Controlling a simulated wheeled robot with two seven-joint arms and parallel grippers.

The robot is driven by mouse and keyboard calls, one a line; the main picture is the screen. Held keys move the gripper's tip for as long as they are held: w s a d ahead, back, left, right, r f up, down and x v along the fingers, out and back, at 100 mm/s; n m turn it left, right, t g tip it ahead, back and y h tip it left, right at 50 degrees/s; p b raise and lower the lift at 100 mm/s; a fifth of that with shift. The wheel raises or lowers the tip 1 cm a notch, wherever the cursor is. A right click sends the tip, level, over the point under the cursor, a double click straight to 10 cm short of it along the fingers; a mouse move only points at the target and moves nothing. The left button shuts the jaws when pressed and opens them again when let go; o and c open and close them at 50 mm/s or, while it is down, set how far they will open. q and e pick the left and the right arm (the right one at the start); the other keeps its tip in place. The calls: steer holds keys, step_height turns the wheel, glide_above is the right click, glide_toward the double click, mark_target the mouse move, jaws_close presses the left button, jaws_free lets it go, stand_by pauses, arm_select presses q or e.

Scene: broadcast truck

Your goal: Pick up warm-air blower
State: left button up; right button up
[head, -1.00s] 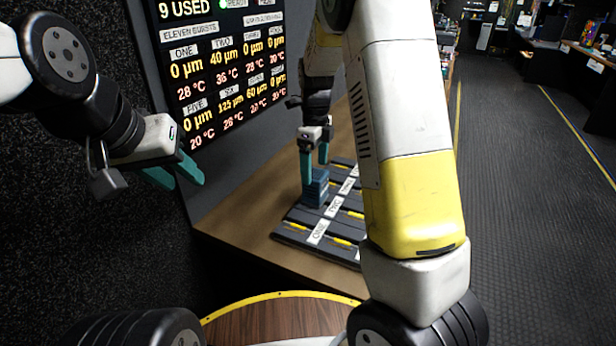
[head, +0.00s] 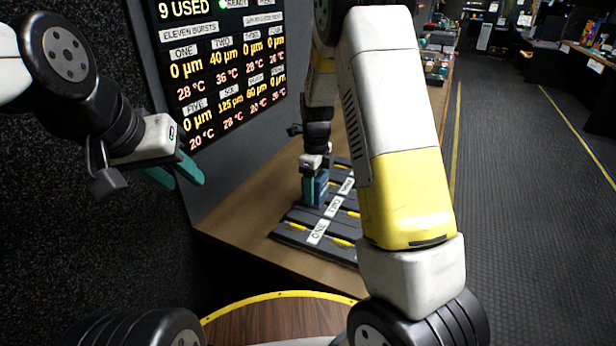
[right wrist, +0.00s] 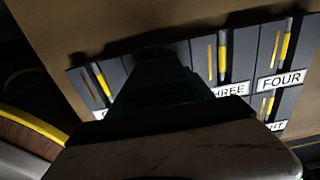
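In the right wrist view the dark gripper hides whatever is between the fingers. My left gripper (head: 175,173) is open and empty, in the air at the left.
The board's labels include ONE, TWO, THREE and FOUR, with yellow strips beside them. It lies on a brown bench (head: 235,218) below a wall display (head: 222,65). A round wooden top with yellow edging (head: 285,322) is nearer. The aisle (head: 525,210) at right is clear.

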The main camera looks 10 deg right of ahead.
steer(key=c, duration=1.1)
jaws_close()
steer(key=shift+r, duration=0.15)
